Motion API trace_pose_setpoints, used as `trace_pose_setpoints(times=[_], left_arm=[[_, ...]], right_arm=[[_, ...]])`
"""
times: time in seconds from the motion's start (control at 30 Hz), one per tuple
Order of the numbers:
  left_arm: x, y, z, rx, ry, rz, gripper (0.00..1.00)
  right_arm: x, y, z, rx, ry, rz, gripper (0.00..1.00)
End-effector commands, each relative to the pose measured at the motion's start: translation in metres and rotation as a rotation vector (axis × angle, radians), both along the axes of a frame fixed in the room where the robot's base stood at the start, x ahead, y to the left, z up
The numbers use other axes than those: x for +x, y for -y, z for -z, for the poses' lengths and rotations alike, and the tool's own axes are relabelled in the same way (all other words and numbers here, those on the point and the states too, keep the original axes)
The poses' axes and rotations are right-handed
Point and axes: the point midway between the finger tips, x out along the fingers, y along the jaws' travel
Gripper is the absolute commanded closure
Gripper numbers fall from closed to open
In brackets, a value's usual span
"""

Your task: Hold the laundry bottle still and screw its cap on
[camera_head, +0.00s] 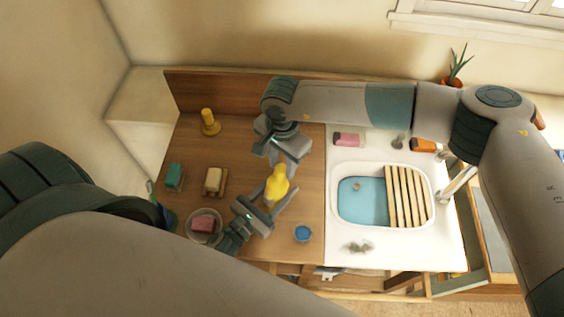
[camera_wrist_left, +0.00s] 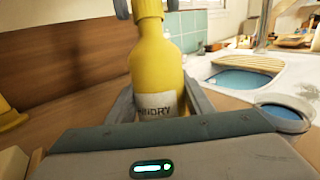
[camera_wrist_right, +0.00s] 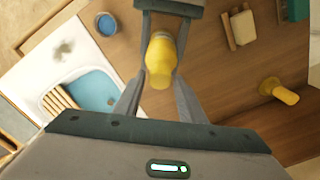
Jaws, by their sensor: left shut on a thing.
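The yellow laundry bottle (camera_head: 277,184) stands upright above the wooden counter, with a label on its front in the left wrist view (camera_wrist_left: 158,85). My left gripper (camera_head: 273,200) is shut around its lower body; its fingers flank the label. A yellow cap (camera_wrist_left: 147,9) sits at the bottle's top, cut by the frame edge; I cannot tell how tightly it is seated. My right gripper (camera_wrist_right: 163,62) points down over the bottle, one finger on each side of the cap, with a slight gap seen on one side. The bottle's top also shows in the right wrist view (camera_wrist_right: 160,45).
A yellow round-based object (camera_head: 209,124), a green block (camera_head: 174,175), a pale bar on a wooden dish (camera_head: 214,179) and a bowl (camera_head: 191,233) with a pink block are at left. A blue round container (camera_head: 303,233) is at front. The sink (camera_head: 335,210) is at right.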

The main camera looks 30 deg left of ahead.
Motion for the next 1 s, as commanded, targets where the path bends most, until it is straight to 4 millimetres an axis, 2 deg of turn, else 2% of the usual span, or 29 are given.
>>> trace_pose_setpoints(times=[0.1,0.23,0.27,0.63,0.9,1.0], left_arm=[[0.0002,0.0000,-0.0005,0.000,0.001,0.000,0.86],[0.0002,0.0000,-0.0005,0.000,0.001,0.000,0.86],[0.0002,0.0000,-0.0005,0.000,0.001,0.000,0.86],[0.0002,0.0001,-0.0006,0.000,0.001,0.001,0.86],[0.0002,0.0001,-0.0006,0.000,0.001,0.001,0.86],[0.0003,0.0002,-0.0007,0.000,0.002,0.001,0.86]], right_arm=[[0.0001,0.0000,0.0000,-0.001,0.000,0.002,0.66],[0.0000,0.0000,0.0000,-0.001,0.000,0.003,0.97],[0.0000,0.0000,0.0000,-0.001,0.000,0.003,1.00],[0.0003,-0.0003,0.0002,-0.010,-0.002,0.037,1.00],[0.0004,-0.0012,0.0006,-0.068,-0.017,0.261,1.00],[0.0006,-0.0007,0.0007,-0.079,-0.020,0.296,1.00]])
